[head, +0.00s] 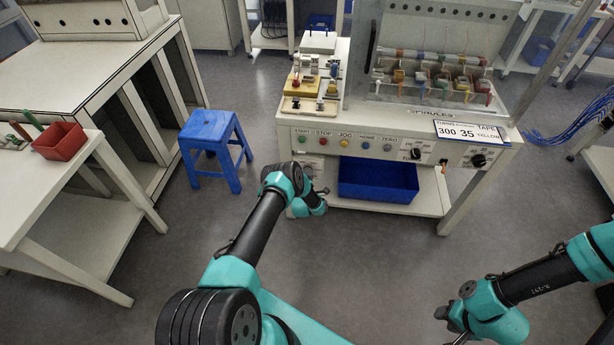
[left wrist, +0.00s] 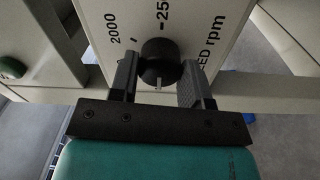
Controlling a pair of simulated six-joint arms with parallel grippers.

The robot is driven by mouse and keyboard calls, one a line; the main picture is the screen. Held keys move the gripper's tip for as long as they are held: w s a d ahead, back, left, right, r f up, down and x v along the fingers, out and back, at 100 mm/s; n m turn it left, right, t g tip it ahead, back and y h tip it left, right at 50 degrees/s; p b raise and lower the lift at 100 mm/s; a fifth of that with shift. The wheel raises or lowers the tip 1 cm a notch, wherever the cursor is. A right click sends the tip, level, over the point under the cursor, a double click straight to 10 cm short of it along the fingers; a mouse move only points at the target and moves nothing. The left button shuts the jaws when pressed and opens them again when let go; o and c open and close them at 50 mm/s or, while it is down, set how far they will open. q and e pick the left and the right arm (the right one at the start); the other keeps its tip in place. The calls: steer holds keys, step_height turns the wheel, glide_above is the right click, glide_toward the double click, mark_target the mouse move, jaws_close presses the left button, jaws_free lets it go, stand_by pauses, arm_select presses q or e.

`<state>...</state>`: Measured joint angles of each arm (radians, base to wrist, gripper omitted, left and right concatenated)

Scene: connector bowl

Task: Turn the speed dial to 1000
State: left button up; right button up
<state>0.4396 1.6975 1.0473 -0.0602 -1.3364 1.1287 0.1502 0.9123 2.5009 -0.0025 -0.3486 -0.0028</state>
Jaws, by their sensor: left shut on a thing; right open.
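The speed dial (left wrist: 160,62) is a round black knob on a white panel in the left wrist view. Its white pointer mark shows at the near, lower side of the picture. Printed text around it reads "2000", "25" cut off at the top, and "ED rpm" at the right. My left gripper (left wrist: 158,80) has one finger on each side of the knob and is shut on it. In the head view my left gripper (head: 320,190) is at the machine's lower front left, and the dial there is hidden or too small to tell. My right gripper (head: 451,326) is open and empty over the floor.
The machine's front panel (head: 345,147) carries coloured buttons and two other black knobs (head: 416,153) at the right. A blue bin (head: 378,180) stands on the shelf below. A blue stool (head: 213,150) is left of my arm. Open floor lies in front.

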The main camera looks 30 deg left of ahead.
arm_select(q)
steer(key=o, duration=0.9)
steer(key=shift+s, duration=0.1)
steer(key=v, duration=1.7)
steer(key=shift+s, duration=0.15)
